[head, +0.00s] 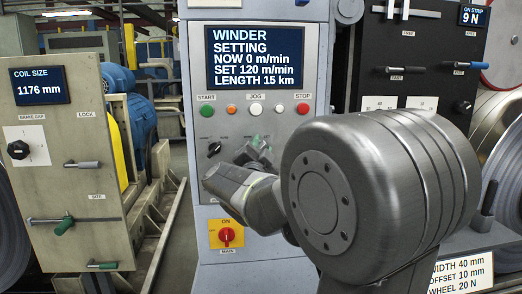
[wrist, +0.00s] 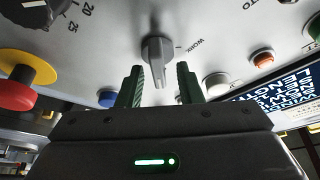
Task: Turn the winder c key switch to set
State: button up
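The winder panel (head: 194,60) stands in the middle of the head view. My gripper (head: 258,145) is at its lower part and hides the key switch there. In the wrist view, the grey key switch (wrist: 157,49) sits on the panel with its handle pointing down the picture. The word WORK is printed to its right; I cannot read a SET mark. My gripper (wrist: 160,75) is open, with one green finger on each side of the handle's end. A gap shows on both sides, so neither finger appears to touch it.
The panel carries a green start button (head: 207,111), a red stop button (head: 303,110), a black knob (head: 214,149) and a red-yellow main switch (head: 226,235). In the wrist view, a blue button (wrist: 107,97) and a white button (wrist: 216,84) lie close beside the fingers.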

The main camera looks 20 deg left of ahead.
jog(key=v, duration=1.4)
jog(key=shift+p, duration=0.4)
jog(key=shift+w, duration=0.25)
jog(key=b+x, duration=0.1)
jog(key=x, duration=1.2)
jog(key=shift+w+r, duration=0.15)
jog(key=shift+w, duration=0.1)
jog(key=shift+s, duration=0.15)
